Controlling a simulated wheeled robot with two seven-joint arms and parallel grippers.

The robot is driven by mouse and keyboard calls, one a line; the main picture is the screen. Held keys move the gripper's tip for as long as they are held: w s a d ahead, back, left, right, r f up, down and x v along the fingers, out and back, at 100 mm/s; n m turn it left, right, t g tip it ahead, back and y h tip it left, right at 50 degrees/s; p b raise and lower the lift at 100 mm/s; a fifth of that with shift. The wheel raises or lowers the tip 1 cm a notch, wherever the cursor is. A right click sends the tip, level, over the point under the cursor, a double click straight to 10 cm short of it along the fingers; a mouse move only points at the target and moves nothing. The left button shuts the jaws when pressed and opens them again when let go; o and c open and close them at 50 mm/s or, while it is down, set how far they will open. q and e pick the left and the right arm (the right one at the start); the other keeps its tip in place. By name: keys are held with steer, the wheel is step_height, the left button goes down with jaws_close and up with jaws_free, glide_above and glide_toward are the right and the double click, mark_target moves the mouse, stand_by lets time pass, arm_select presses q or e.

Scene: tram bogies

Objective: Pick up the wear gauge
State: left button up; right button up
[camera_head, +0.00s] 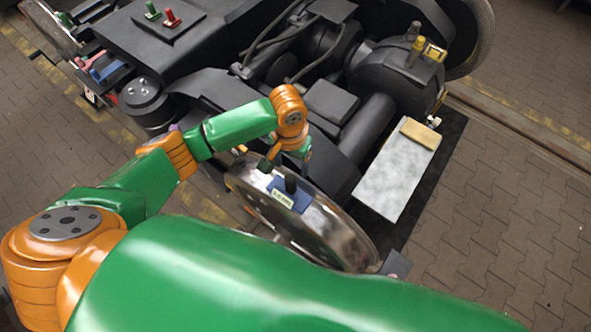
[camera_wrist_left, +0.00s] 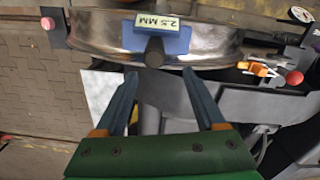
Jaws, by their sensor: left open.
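The wear gauge (camera_head: 286,198) is a blue block with a pale label and a dark round knob. It sits on the shiny wheel rim (camera_head: 335,235). In the left wrist view the gauge (camera_wrist_left: 170,41) is at the top, its label reading 2.5 MM and its knob pointing towards me. My left gripper (camera_head: 279,166) is close to the gauge. In the left wrist view its two blue fingers (camera_wrist_left: 160,74) are apart, with the knob just beyond the tips, roughly centred between them. Nothing is held. My right gripper does not show.
The dark bogie frame (camera_head: 215,50) with hoses fills the area beyond the wheel. A pale board (camera_head: 396,178) with a yellowish block (camera_head: 420,134) lies right of the wheel. Red and green knobs stand on the frame. Paved floor (camera_head: 500,225) is clear at the right.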

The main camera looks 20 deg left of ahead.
mark_target(291, 183)
arm_select(q)
steer(key=f, duration=0.2)
steer(key=s+f, duration=0.1)
steer(key=f, duration=0.1)
steer(key=s+f, duration=0.1)
steer(key=f, duration=0.1)
steer(key=shift+s+d, duration=0.1)
steer(key=shift+d, duration=0.05)
steer(key=shift+f, duration=0.35)
steer(key=shift+r, duration=0.1)
jaws_close()
